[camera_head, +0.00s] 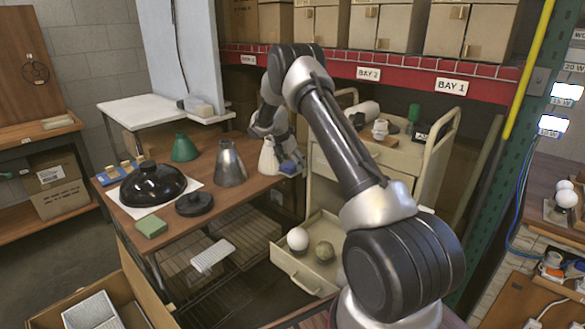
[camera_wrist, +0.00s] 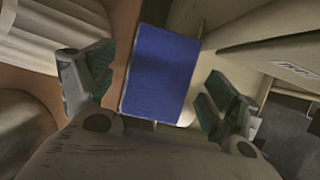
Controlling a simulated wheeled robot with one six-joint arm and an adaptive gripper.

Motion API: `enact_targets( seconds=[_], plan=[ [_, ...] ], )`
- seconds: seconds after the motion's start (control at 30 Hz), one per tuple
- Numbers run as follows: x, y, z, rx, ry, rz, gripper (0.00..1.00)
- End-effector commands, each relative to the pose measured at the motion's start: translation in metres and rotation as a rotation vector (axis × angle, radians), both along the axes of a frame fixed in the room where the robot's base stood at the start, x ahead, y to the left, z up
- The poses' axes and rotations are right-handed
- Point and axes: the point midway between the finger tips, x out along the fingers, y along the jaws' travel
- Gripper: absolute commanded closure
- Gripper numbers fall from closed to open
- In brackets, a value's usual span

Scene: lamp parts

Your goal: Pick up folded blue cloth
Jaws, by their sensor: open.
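The folded blue cloth (camera_wrist: 158,76) lies flat at the table's right edge, between my open gripper's fingers in the wrist view. In the head view the cloth (camera_head: 288,168) shows as a small blue patch, partly covered by my gripper (camera_head: 286,152). In the wrist view my gripper (camera_wrist: 155,88) has one finger on each side of the cloth, with gaps between fingers and cloth. I cannot tell the height of the fingertips above it.
A white pleated shade (camera_head: 268,158) stands just left of the cloth. A metal cone (camera_head: 230,165), a green cone (camera_head: 184,148) and a black dome (camera_head: 152,184) stand further left on the wooden table (camera_head: 240,203). A cream cart (camera_head: 400,156) is close on the right.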

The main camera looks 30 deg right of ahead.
Motion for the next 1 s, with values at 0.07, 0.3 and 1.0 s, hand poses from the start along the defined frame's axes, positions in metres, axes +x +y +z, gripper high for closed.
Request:
enact_targets(
  seconds=[0.07, 0.3, 1.0],
  plan=[
    [-0.0002, 0.0, 0.0, 0.0, 0.0, 0.0, 0.12],
    [-0.0004, 0.0, -0.002, 0.0, 0.001, 0.0, 0.12],
    [-0.0005, 0.0001, -0.0049, 0.0, 0.001, 0.0, 0.53]
  ],
)
